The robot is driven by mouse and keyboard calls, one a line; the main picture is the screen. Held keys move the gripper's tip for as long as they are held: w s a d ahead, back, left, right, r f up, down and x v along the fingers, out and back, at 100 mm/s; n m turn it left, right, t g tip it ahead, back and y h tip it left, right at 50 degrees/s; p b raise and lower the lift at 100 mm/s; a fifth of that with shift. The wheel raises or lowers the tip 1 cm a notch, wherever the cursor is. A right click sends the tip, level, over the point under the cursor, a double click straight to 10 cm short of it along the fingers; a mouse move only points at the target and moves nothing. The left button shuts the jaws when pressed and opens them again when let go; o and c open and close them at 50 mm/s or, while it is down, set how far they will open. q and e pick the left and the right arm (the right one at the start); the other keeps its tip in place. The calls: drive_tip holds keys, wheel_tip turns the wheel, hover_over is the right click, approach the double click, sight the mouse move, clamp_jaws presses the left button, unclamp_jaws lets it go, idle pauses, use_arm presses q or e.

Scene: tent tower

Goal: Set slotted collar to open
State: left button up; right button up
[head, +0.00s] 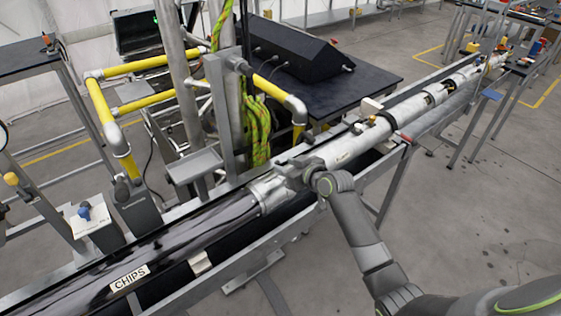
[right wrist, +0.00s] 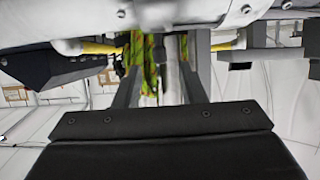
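The slotted collar seems to be the silver clamp-like fitting (head: 268,192) where the black tube labelled CHIPS meets the silver tube; I cannot make out its slot or setting. My right gripper (head: 292,169) is at the silver tube just right of this fitting in the head view. In the right wrist view, my right gripper (right wrist: 162,60) has its two dark fingers apart, with hose and background showing between them. A silver surface with small screws (right wrist: 190,12) crosses the top, close to the fingertips. Whether they touch it is unclear. My left gripper is not in view.
The black CHIPS tube (head: 165,258) lies along a grey metal frame. Behind it stand yellow pipes (head: 110,120), a green-yellow hose (head: 256,125) and a black console (head: 290,52) on a dark table.

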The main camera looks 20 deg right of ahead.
sight(279, 163)
drive_tip(key=shift+x, duration=1.7)
drive_tip(key=shift+c, duration=0.4)
clamp_jaws()
